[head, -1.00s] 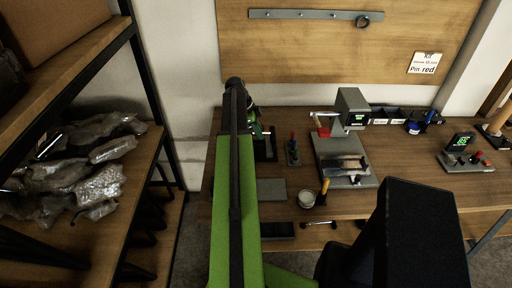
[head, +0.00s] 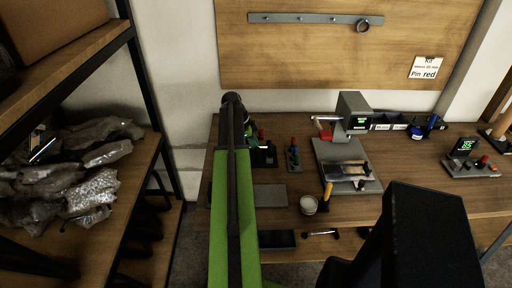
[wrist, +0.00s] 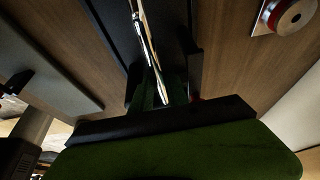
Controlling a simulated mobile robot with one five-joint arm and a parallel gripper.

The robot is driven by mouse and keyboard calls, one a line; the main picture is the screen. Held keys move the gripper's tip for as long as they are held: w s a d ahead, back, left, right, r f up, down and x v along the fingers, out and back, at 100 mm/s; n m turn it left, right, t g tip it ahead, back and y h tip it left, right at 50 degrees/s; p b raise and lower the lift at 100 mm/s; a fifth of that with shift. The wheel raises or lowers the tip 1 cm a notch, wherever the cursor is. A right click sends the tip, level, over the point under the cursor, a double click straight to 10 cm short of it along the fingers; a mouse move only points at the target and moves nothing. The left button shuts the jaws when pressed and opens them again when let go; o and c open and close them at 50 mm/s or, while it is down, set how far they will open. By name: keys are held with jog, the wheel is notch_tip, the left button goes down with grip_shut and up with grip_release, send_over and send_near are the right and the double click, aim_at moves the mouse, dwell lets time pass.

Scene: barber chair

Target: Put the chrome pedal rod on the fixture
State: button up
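The chrome rod (wrist: 148,45) shows in the wrist view as a thin, shiny bar running from the top edge down between the dark finger parts of my gripper (wrist: 160,90). The lower end of the rod is in shadow there, and I cannot tell whether the fingers grip it. In the head view my green arm reaches over the left end of the bench, and my gripper (head: 248,138) is mostly hidden behind it. What looks like the fixture is a grey plate (head: 325,152) with chrome and dark parts on it, right of my arm.
A small black stand (head: 264,156) and a rack with coloured knobs (head: 293,157) stand near my gripper. A white cup (head: 309,204) and an orange-handled tool (head: 327,196) are near the bench's front edge. A shelf with wrapped bags (head: 75,180) is at left.

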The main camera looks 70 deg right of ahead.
jog(key=p+v, duration=1.1)
jog(key=v, duration=0.1)
jog(key=shift+r, duration=0.2)
